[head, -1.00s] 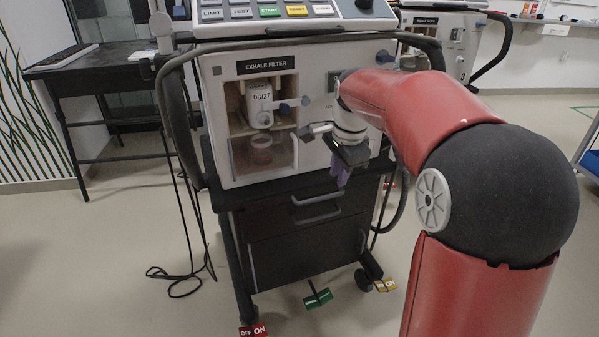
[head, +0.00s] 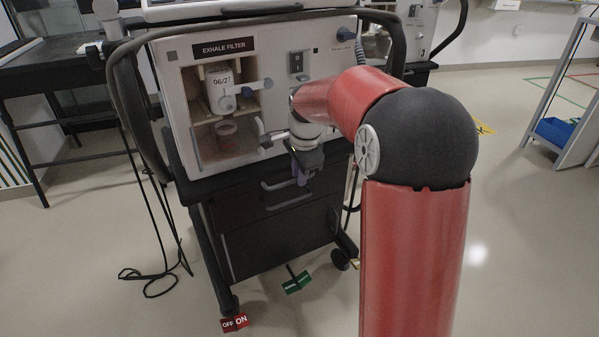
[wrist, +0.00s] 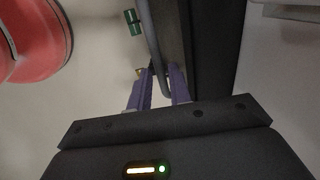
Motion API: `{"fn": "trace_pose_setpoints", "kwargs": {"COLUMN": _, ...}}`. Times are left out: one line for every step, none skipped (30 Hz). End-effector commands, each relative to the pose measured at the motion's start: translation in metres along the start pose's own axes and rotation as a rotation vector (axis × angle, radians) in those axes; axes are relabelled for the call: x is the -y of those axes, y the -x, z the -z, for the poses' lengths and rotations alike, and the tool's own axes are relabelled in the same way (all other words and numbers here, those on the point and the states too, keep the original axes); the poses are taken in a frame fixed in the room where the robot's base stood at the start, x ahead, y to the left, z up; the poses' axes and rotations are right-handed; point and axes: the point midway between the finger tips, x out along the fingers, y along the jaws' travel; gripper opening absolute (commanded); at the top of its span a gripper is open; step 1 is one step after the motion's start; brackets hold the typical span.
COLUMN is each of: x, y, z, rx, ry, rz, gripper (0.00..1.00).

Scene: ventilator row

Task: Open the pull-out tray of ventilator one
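Ventilator one (head: 270,118) is a pale unit with an "EXHALE FILTER" label, standing on a dark cart. Below it is a dark drawer front (head: 245,207), the pull-out tray, which looks flush with the cart. Its grey bar handle (head: 286,200) runs across the upper part. My gripper (head: 301,180) points down just above the handle's right part. In the wrist view, my gripper's purple fingers (wrist: 161,72) are apart. The grey handle bar (wrist: 153,40) runs down to between them. I cannot tell whether either finger touches it.
A second drawer front (head: 280,242) lies below. A green pedal (head: 297,282) and a red OFF/ON pedal (head: 234,322) stick out at floor level. Black cables (head: 158,275) hang at the left. A dark table (head: 50,80) stands left.

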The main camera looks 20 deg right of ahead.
Motion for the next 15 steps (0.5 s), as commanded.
{"fn": "trace_pose_setpoints", "kwargs": {"x": 0.0000, "y": 0.0002, "z": 0.0000, "rx": 0.000, "ry": 0.000, "rz": 0.000, "gripper": 0.20}}
{"fn": "trace_pose_setpoints", "kwargs": {"x": 0.0000, "y": 0.0002, "z": 0.0000, "rx": 0.000, "ry": 0.000, "rz": 0.000, "gripper": 0.16}}
{"fn": "trace_pose_setpoints", "kwargs": {"x": 0.0000, "y": 0.0002, "z": 0.0000, "rx": 0.000, "ry": 0.000, "rz": 0.000, "gripper": 0.11}}
{"fn": "trace_pose_setpoints", "kwargs": {"x": 0.0000, "y": 0.0003, "z": 0.0000, "rx": 0.000, "ry": 0.000, "rz": 0.000, "gripper": 0.07}}
{"fn": "trace_pose_setpoints", "kwargs": {"x": 0.0000, "y": 0.0003, "z": 0.0000, "rx": 0.000, "ry": 0.000, "rz": 0.000, "gripper": 0.03}}
{"fn": "trace_pose_setpoints", "kwargs": {"x": 0.0000, "y": 0.0003, "z": 0.0000, "rx": 0.000, "ry": 0.000, "rz": 0.000, "gripper": 0.00}}
{"fn": "trace_pose_setpoints", "kwargs": {"x": 0.0000, "y": 0.0004, "z": 0.0000, "rx": 0.000, "ry": 0.000, "rz": 0.000, "gripper": 0.00}}
{"fn": "trace_pose_setpoints", "kwargs": {"x": 0.0000, "y": 0.0004, "z": 0.0000, "rx": 0.000, "ry": 0.000, "rz": 0.000, "gripper": 0.00}}
{"fn": "trace_pose_setpoints", "kwargs": {"x": 0.0000, "y": 0.0004, "z": 0.0000, "rx": 0.000, "ry": 0.000, "rz": 0.000, "gripper": 0.00}}
{"fn": "trace_pose_setpoints", "kwargs": {"x": 0.0000, "y": 0.0004, "z": -0.0001, "rx": 0.000, "ry": 0.000, "rz": 0.000, "gripper": 0.00}}
{"fn": "trace_pose_setpoints", "kwargs": {"x": 0.0001, "y": 0.0005, "z": 0.0000, "rx": 0.000, "ry": 0.000, "rz": 0.000, "gripper": 0.00}}
{"fn": "trace_pose_setpoints", "kwargs": {"x": 0.0001, "y": 0.0005, "z": 0.0000, "rx": 0.000, "ry": 0.000, "rz": 0.000, "gripper": 0.00}}
{"fn": "trace_pose_setpoints", "kwargs": {"x": 0.0001, "y": 0.0005, "z": 0.0000, "rx": 0.000, "ry": 0.000, "rz": 0.000, "gripper": 0.00}}
{"fn": "trace_pose_setpoints", "kwargs": {"x": 0.0000, "y": 0.0006, "z": -0.0001, "rx": 0.000, "ry": 0.000, "rz": 0.001, "gripper": 0.00}}
{"fn": "trace_pose_setpoints", "kwargs": {"x": -0.0005, "y": 0.0006, "z": 0.0000, "rx": 0.000, "ry": 0.000, "rz": 0.001, "gripper": 0.00}}
